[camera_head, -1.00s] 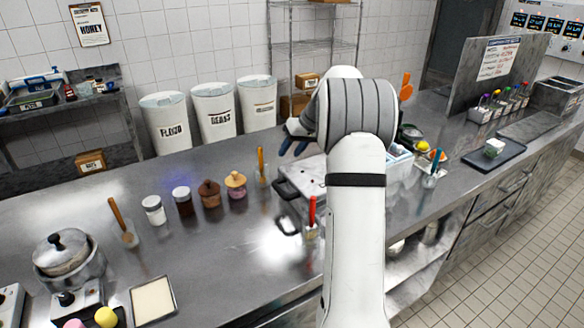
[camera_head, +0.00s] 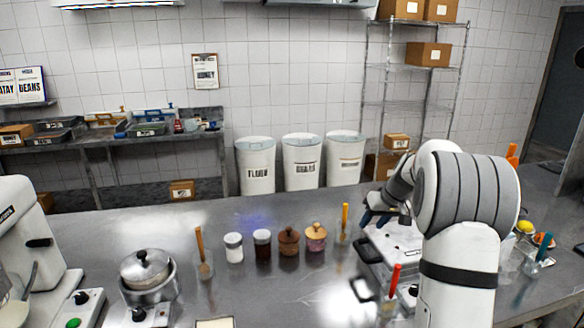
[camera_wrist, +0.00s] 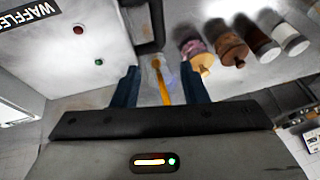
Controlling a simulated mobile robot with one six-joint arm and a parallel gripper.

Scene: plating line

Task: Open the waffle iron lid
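The waffle iron (camera_head: 398,238) stands on the steel counter, a pale box with dark edges, partly hidden behind my arm. A black handle loop (camera_head: 362,290) shows at its front left. I cannot tell the lid's angle for sure. My gripper (camera_head: 374,215) is over the iron's back left side, its dark blue fingers apart. In the wrist view my gripper (camera_wrist: 160,88) is open, with nothing held between the fingers.
A yellow-handled tool in a clear holder (camera_head: 344,225) stands left of the iron, also seen beyond the fingers (camera_wrist: 161,78). Several jars (camera_head: 289,240) line up farther left. A red-handled tool (camera_head: 394,278) stands in front. A pot (camera_head: 147,270) is at far left.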

